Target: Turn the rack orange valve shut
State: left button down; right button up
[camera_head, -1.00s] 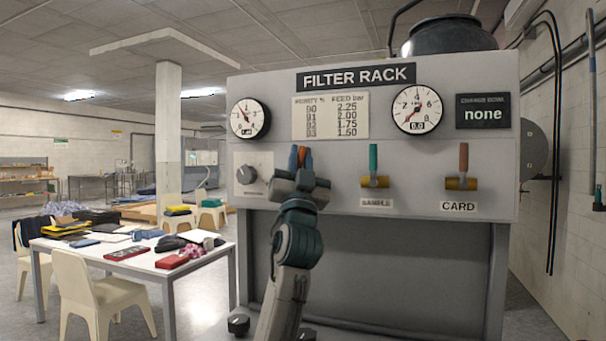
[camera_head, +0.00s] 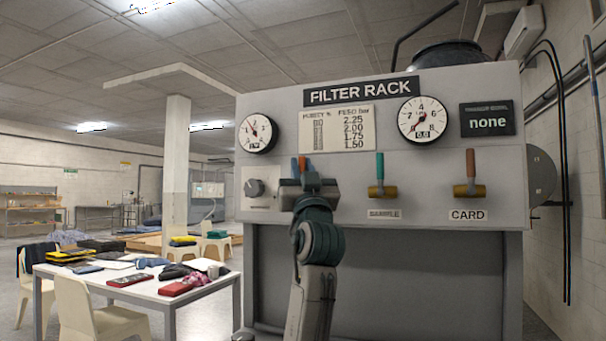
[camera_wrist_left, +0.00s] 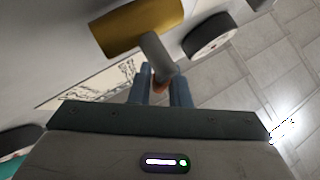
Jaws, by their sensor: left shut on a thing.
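The orange valve's handle tip (camera_head: 302,163) shows at the left end of the valve row on the filter rack. My left gripper (camera_head: 299,168) is in front of it, with its blue fingers shut around the handle. In the left wrist view the gold valve body (camera_wrist_left: 128,30) and grey lever stem (camera_wrist_left: 157,54) show, with the orange handle (camera_wrist_left: 160,86) between the two fingers. My gripper and wrist hide the valve body and its label in the head view. The handle appears to point upward. My right gripper is not in view.
A teal-handled SAMPLE valve (camera_head: 380,166) and a brown-handled CARD valve (camera_head: 470,166) stand upright to the right. Two gauges are above. A cluttered white table (camera_head: 150,283) and a chair (camera_head: 90,310) stand at left.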

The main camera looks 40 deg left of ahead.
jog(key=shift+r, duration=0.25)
pick_arm(q)
jog(key=c, duration=1.4)
grip_release()
jog(key=shift+o, duration=0.2)
